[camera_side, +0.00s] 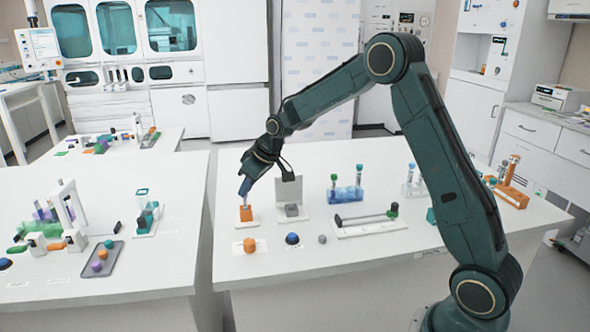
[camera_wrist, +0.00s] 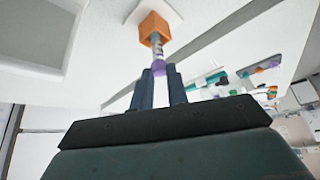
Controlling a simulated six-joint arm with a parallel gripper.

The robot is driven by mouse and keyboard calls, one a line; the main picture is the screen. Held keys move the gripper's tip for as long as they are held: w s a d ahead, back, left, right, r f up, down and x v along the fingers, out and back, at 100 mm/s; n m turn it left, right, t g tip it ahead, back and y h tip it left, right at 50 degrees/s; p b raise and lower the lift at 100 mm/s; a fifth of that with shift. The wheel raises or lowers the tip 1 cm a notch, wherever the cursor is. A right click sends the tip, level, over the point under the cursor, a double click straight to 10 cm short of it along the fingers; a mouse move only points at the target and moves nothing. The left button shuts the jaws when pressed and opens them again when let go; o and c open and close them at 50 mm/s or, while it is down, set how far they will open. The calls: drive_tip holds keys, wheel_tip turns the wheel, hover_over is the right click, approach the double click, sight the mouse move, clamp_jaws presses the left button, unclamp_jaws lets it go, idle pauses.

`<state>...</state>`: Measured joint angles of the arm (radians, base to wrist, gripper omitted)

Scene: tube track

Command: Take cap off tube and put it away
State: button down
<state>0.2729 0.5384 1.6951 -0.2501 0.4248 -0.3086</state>
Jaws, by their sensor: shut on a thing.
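The tube (camera_wrist: 156,42) stands upright in a small orange holder (camera_side: 245,214) on a white base near the left edge of the table. The holder also shows in the wrist view (camera_wrist: 152,27). A purple cap (camera_wrist: 158,68) is at the tube's end nearest my gripper (camera_wrist: 160,75). My gripper is above the holder in the side view (camera_side: 245,187), pointing down, with its fingers shut on the purple cap. I cannot tell whether the cap is still seated on the tube.
A grey upright panel on a white base (camera_side: 290,192) stands just right of the holder. An orange piece (camera_side: 249,245), a blue dome (camera_side: 292,239) and a grey piece (camera_side: 322,239) lie in front.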

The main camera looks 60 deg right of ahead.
wheel_tip(320, 180, up, 20)
idle(0.7)
drive_tip(key=shift+r, duration=0.2)
idle(0.5)
drive_tip(key=shift+r, duration=1.3)
drive_tip(key=shift+f, duration=0.1)
drive_tip(key=s+a+f+n+g+y, duration=0.2)
drive_tip(key=s+f+n+g, duration=0.1)
drive_tip(key=s+f+n, duration=0.2)
drive_tip(key=s+a+f+n+g+y, duration=0.2)
drive_tip(key=s+f+n, duration=0.3)
drive_tip(key=s+n, duration=0.4)
drive_tip(key=shift+s+a+f+n+g+y, duration=0.2)
drive_tip(key=shift+s+a+n+g+y, duration=0.3)
drive_tip(key=shift+a+n, duration=0.55)
